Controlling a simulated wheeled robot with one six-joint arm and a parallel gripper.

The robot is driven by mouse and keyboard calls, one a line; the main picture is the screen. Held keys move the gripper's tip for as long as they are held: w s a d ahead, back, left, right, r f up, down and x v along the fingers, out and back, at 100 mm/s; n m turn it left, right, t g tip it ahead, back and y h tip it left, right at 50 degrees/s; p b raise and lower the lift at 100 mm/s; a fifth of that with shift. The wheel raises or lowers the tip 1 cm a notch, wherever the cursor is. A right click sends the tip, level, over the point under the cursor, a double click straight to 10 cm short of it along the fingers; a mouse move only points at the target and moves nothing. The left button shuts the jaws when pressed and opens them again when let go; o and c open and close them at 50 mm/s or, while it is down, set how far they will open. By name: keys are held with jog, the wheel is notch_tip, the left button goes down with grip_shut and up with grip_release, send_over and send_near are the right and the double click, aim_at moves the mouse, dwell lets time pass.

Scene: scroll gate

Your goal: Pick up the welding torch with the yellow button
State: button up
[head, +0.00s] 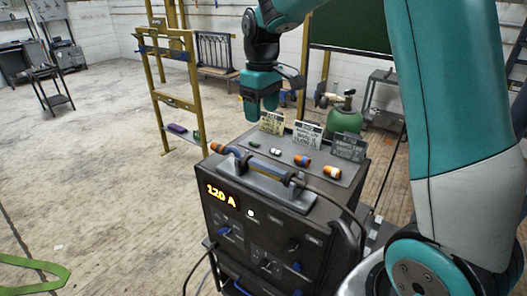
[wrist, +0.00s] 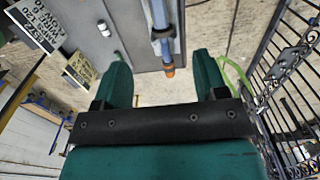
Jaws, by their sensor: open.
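A welding torch (head: 262,167) with a blue-grey handle and an orange tip lies along the top front of a dark welding machine (head: 232,232). A yellow button cannot be made out on it. In the wrist view the torch (wrist: 164,38) runs down from the top edge, its orange tip between the finger lines. My gripper (head: 261,112) is teal and hangs above and behind the machine's top, apart from the torch. In the wrist view my gripper (wrist: 163,72) shows its two fingers spread with nothing held.
Three upright sign cards (head: 308,134) stand along the machine's back edge. Several small coloured cylinders (head: 302,160) lie on its top. A green gas cylinder (head: 345,119) stands behind, and a yellow frame (head: 178,100) behind left.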

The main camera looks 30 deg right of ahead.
jog(key=p, duration=0.3)
send_over(263, 164)
jog(key=f, duration=1.1)
jog(key=shift+w+d+f, duration=0.2)
jog(key=shift+f, duration=0.1)
jog(key=f+p, duration=0.1)
jog(key=f, duration=0.2)
jog(key=f+p, duration=0.1)
jog(key=shift+s+a+f+p, duration=0.15)
jog(key=shift+s+f+p, duration=0.1)
jog(key=shift+f+p, duration=0.1)
jog(key=shift+f, duration=0.5)
jog(key=c, duration=1)
jog(key=shift+w, duration=0.1)
jog(key=shift+c, duration=0.4)
jog(key=shift+r, duration=0.15)
